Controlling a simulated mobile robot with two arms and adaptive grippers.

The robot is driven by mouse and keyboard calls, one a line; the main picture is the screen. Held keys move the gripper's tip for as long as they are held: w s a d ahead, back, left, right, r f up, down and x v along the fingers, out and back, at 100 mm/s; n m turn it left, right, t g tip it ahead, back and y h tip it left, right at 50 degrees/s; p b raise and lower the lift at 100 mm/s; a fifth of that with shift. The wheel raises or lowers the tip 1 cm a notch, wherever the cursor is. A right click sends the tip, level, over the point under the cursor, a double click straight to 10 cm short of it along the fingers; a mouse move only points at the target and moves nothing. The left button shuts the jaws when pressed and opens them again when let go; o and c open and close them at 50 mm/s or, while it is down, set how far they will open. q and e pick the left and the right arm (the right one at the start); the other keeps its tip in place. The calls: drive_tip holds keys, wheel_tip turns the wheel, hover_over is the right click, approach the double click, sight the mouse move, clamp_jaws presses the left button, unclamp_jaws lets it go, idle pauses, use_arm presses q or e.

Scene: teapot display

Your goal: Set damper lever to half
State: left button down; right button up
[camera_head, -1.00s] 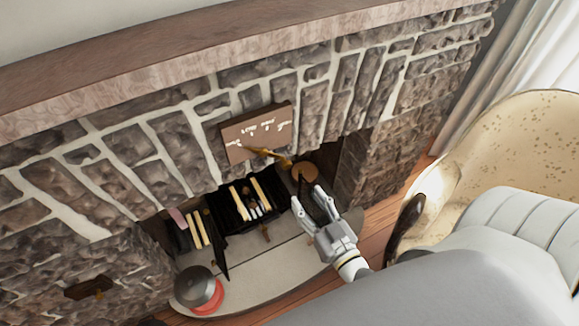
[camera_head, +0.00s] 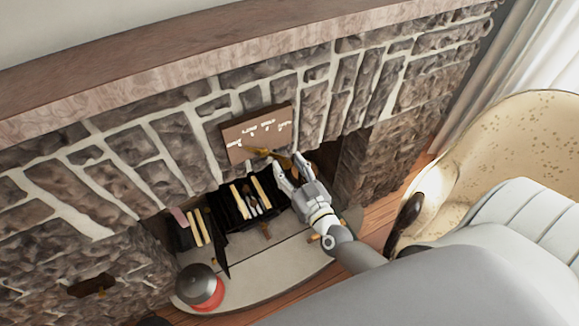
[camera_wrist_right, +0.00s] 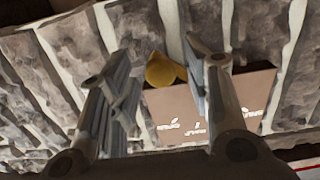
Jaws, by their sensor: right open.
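The damper lever (camera_head: 262,152) is a brass-coloured lever at the lower edge of a brown plate (camera_head: 236,153) with white markings, on the stone fireplace front. My right gripper (camera_head: 286,162) is open at the lever's right end and partly covers it. In the right wrist view, the lever's rounded gold end (camera_wrist_right: 162,72) appears between the two spread fingers, with the plate (camera_wrist_right: 172,105) behind. I cannot tell whether a finger touches the lever. My left gripper is not in view.
Below is the firebox with a black open case (camera_head: 232,215) holding pale sticks. A grey-domed thing with a red base (camera_head: 200,288) stands on the pale hearth (camera_head: 265,265). A speckled cream chair (camera_head: 510,135) is at right. The stone wall (camera_head: 150,150) lies close behind.

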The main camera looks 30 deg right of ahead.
drive_tip(key=shift+c, duration=0.3)
clamp_jaws()
drive_tip(key=shift+w+a, duration=0.1)
drive_tip(key=a+f+m, duration=0.2)
drive_tip(key=a+m, duration=0.5)
drive_tip(key=m, duration=0.5)
drive_tip(key=shift+b, duration=0.45)
drive_tip(key=shift+w, duration=0.1)
idle(0.5)
drive_tip(key=shift+o, duration=0.3)
unclamp_jaws()
